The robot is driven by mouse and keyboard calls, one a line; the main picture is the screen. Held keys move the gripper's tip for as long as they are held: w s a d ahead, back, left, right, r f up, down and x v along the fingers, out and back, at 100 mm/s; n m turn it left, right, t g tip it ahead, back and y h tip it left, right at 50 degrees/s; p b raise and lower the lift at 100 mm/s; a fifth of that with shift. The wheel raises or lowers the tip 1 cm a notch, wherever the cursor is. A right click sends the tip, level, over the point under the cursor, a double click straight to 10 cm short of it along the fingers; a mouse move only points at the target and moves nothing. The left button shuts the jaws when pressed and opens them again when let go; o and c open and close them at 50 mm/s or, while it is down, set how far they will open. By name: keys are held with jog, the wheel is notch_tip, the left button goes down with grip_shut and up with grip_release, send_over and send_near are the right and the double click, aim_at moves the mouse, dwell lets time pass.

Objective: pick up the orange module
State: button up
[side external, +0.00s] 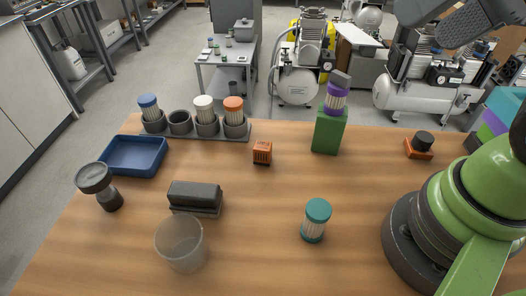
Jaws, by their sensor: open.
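A small orange box-shaped module (262,152) with dark markings on its front stands near the middle of the wooden table in the side external view. It stands apart from other things, and nothing touches its sides. My gripper's fingers are not visible.
Behind left is a grey rack (180,122) with blue, white and orange-topped canisters. A blue tray (134,170), dark block (195,194), clear cup (181,246), teal canister (315,219), green block (328,132) and orange-based black knob (419,147) stand around.

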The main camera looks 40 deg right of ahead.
jog(key=shift+c, duration=1.3)
jog(key=m+g+h, duration=0.3)
jog(key=m+g, duration=0.2)
send_over(262, 146)
jog(key=s+d, duration=0.2)
jog(key=s+a+f+x, duration=0.1)
jog(key=s+x, duration=0.2)
jog(key=x, duration=1.1)
jog(key=shift+m+g, duration=0.5)
jog(key=shift+m, duration=0.1)
jog(key=f, duration=0.3)
jog(key=w+a+f, duration=0.1)
jog(key=f, duration=0.2)
jog(key=w+a+f, duration=0.1)
jog(key=f, duration=0.3)
jog(key=shift+f, duration=0.1)
jog(key=shift+w+f, duration=0.2)
jog(key=shift+f, duration=2.85)
jog(key=c, duration=1)
